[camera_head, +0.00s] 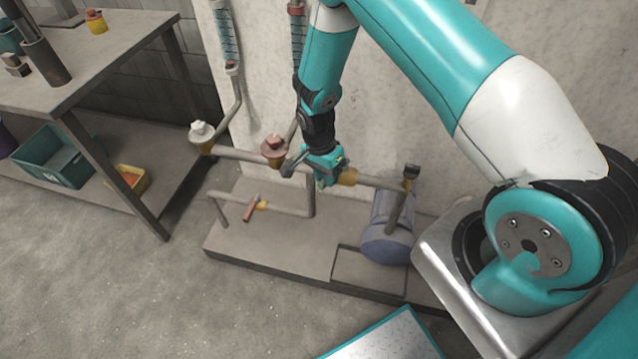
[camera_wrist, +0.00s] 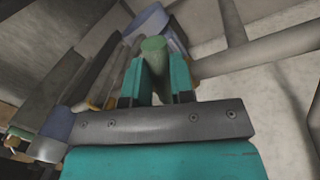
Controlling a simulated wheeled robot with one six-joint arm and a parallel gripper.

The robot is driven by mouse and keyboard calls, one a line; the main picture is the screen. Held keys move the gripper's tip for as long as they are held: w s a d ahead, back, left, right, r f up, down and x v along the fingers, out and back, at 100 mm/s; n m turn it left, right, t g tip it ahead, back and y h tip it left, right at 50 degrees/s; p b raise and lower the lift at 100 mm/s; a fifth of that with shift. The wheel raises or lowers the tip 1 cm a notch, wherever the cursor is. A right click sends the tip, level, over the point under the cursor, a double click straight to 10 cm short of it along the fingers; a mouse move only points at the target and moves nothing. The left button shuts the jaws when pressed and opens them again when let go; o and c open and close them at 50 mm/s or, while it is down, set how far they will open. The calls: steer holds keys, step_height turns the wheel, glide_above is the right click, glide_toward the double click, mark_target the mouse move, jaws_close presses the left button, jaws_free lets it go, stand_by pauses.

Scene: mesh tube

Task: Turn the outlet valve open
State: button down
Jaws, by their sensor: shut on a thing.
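My gripper (camera_head: 326,172) is at the horizontal pipe (camera_head: 382,182) in front of the wall, beside a yellow fitting (camera_head: 347,177). In the wrist view my gripper (camera_wrist: 156,82) has its two teal fingers closed on the sides of a green rounded handle (camera_wrist: 154,46). A red-handled valve (camera_head: 251,209) sits on the lower pipe to the left. I cannot tell from labels which valve is the outlet valve.
A white-capped valve (camera_head: 201,132) and a reddish-capped valve (camera_head: 274,147) stand on the pipe left of my gripper. A blue-grey cylinder (camera_head: 388,240) is on the plinth (camera_head: 270,250) at right. A workbench (camera_head: 90,50) stands at left.

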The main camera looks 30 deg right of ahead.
steer(key=shift+w+d+m+y+b, duration=0.35)
steer(key=shift+w+m, duration=0.95)
steer(key=shift+m, duration=0.8)
steer(key=shift+w+d+m+y+b, duration=0.35)
steer(key=shift+w+m, duration=1)
steer(key=shift+m, duration=0.75)
steer(key=shift+w+d+m+y+b, duration=0.25)
steer(key=shift+w+m+y+b, duration=0.2)
steer(key=shift+w+m, duration=1.25)
steer(key=shift+s+m, duration=0.4)
steer(key=shift+m, duration=0.1)
steer(key=c, duration=1)
jaws_free()
steer(key=shift+o, duration=0.2)
steer(key=v, duration=1.7)
steer(key=shift+s+r, duration=0.25)
steer(key=shift+r, duration=0.05)
